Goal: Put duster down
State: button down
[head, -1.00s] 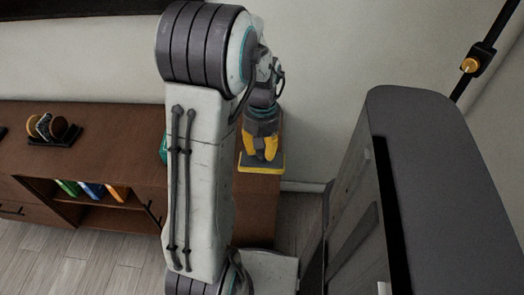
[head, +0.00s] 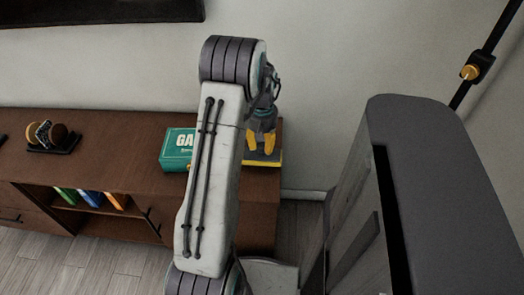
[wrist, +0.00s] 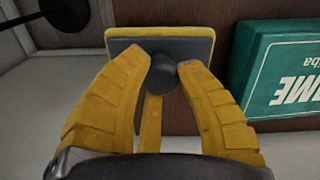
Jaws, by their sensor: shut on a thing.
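The duster (wrist: 190,48) has a flat dark head with a yellow edge and a round dark grip in the middle. In the wrist view my gripper (wrist: 164,68) has its yellow fingers closed around that grip. In the head view the gripper (head: 261,143) is over the right end of the brown cabinet, and the duster (head: 270,163) shows below the fingertips. It is at or very near the cabinet top; I cannot tell whether it touches. My arm hides part of the duster's left side.
A green game box (head: 177,150) lies on the brown cabinet (head: 120,150), left of the duster; it also shows in the wrist view (wrist: 281,85). A dark stand with round pieces (head: 53,137) is farther left. A large dark grey unit (head: 440,180) stands at right.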

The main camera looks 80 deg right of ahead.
aim_at(262, 154)
jog(key=shift+f, duration=1.65)
jog(key=shift+f+b, duration=0.15)
jog(key=shift+b, duration=0.15)
jog(key=c, duration=0.9)
grip_release()
jog(key=shift+c, duration=0.2)
notch_tip(262, 154, up, 12)
jog(key=shift+r+p, duration=0.2)
jog(key=shift+p, duration=0.85)
